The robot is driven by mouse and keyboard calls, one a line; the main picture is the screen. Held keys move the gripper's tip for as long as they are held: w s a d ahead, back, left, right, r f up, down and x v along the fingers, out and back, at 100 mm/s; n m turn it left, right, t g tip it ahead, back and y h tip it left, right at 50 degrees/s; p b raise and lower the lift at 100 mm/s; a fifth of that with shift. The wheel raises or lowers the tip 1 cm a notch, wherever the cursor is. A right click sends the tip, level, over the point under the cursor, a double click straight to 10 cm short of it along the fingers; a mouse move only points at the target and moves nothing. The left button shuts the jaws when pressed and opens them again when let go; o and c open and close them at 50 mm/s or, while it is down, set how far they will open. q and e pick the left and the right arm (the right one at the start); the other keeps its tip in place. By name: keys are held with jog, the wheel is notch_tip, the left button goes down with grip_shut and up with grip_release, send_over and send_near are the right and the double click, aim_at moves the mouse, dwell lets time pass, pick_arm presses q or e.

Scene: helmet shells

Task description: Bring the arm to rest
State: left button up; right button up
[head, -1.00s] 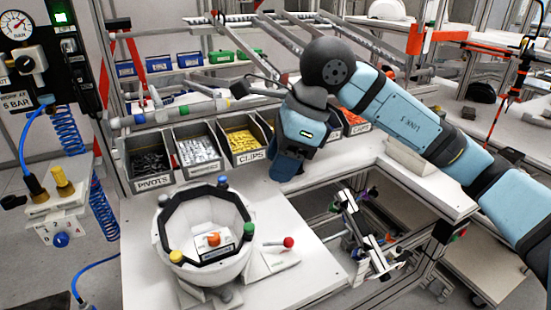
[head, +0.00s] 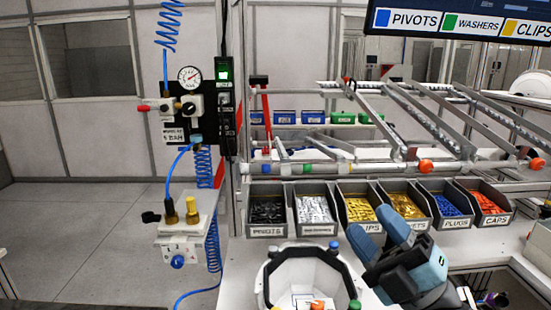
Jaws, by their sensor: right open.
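My right gripper (head: 372,231) is at the lower right of the head view, in front of the parts bins. Its two blue fingers point up and to the left and stand apart, with nothing seen between them. It covers part of the clips bin and the bin beside it. My left gripper is not in view. The white helmet shell (head: 262,287) with a dark inner rim stands to the left of my right gripper, cut off by the bottom edge. I cannot tell whether they touch.
A row of grey bins holds dark pivots (head: 268,211), silver parts (head: 313,209), yellow clips (head: 358,209), yellow parts (head: 405,206), blue plugs (head: 446,205) and orange caps (head: 486,203). A gauge panel (head: 190,103) hangs at the left. The floor (head: 90,235) at the left is clear.

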jog(key=d+f+m+g+h, duration=0.1)
jog(key=d+f+m+h, duration=0.4)
jog(key=f+m+h, duration=0.55)
jog(key=d+f+m+h, duration=0.6)
jog(key=f+m+h, duration=0.3)
jog(key=f+m, duration=0.15)
jog(key=s+d+f+m+g, duration=0.25)
jog(key=s+f+g, duration=0.95)
jog(key=s+f, duration=0.65)
jog(key=w+a+f+t+y+p, duration=0.3)
jog(key=w+a+f+t+p, duration=0.1)
jog(key=a+f+t+p, duration=0.2)
jog(key=shift+w+a+f+t, duration=0.2)
jog(key=shift+w+a+t, duration=0.1)
jog(key=shift+a+t, duration=0.3)
